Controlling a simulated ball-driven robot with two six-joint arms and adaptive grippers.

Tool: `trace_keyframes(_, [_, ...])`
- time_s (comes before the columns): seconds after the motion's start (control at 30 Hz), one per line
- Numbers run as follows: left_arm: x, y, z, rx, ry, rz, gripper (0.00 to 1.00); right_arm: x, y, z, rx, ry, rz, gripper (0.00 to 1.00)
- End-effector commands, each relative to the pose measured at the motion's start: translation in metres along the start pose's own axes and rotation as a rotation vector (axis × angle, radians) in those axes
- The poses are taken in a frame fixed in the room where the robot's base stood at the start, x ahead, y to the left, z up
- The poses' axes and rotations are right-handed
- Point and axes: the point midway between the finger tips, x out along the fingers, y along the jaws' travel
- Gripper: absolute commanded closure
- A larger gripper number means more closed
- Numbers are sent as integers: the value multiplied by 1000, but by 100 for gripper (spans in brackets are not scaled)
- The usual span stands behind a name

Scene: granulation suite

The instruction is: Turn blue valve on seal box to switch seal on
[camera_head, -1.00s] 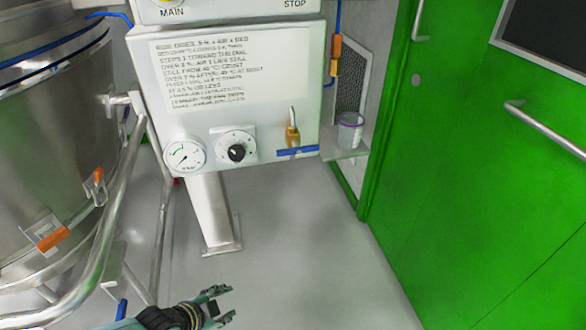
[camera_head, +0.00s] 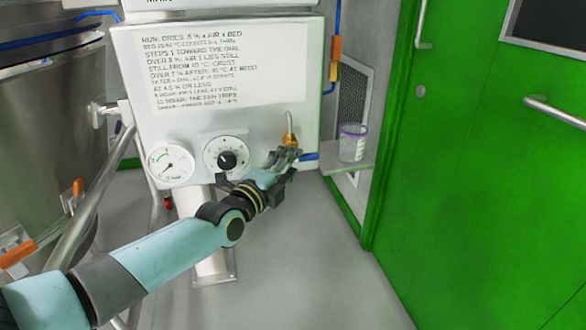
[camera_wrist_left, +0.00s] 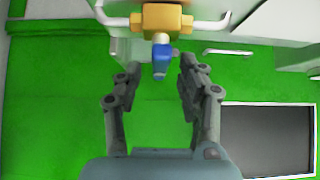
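The blue valve handle (camera_head: 309,157) lies crosswise below a brass valve body (camera_head: 291,140) at the lower right of the white seal box panel. Only its right end shows in the head view; my gripper hides the rest. My left gripper (camera_head: 287,156) is at the valve. In the left wrist view its two fingers (camera_wrist_left: 160,78) are spread apart. There the blue handle (camera_wrist_left: 161,58) sits between and just ahead of the fingertips, with the brass body (camera_wrist_left: 162,20) above it. I see no clear contact. My right gripper is out of view.
A dial knob (camera_head: 227,160) and round gauge (camera_head: 171,163) sit left of the valve. A clear jar (camera_head: 352,142) stands on a small shelf to the right. A steel vessel (camera_head: 45,120) fills the left; a green door (camera_head: 480,160) the right.

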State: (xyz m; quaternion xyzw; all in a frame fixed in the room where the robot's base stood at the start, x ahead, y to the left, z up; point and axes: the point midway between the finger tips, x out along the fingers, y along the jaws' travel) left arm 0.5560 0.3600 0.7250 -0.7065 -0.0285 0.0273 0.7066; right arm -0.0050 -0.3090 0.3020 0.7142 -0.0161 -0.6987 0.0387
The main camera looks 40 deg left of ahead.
Motion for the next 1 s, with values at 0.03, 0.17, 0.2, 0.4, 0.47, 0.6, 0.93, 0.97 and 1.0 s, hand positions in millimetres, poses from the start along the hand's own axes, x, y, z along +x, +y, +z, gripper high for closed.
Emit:
trace_keyframes(0.03, [7,3,0,0,0,1,60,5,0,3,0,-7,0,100])
trace_keyframes(0.17, [16,2,0,0,0,2,60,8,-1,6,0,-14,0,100])
trace_keyframes(0.2, [17,1,0,0,0,2,60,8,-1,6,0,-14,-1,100])
trace_keyframes(0.4, [18,0,0,0,0,2,60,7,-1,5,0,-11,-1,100])
trace_keyframes(0.47, [18,0,0,0,0,2,60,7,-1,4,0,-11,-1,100])
trace_keyframes(0.6, [18,0,0,0,0,2,79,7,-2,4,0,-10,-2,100])
trace_keyframes(0.93, [18,1,0,-1,0,2,100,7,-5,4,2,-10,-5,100])
trace_keyframes(0.97, [18,1,0,-2,0,1,100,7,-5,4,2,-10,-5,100])
trace_keyframes(1.0, [18,1,0,-4,0,-1,100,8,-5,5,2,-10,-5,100])
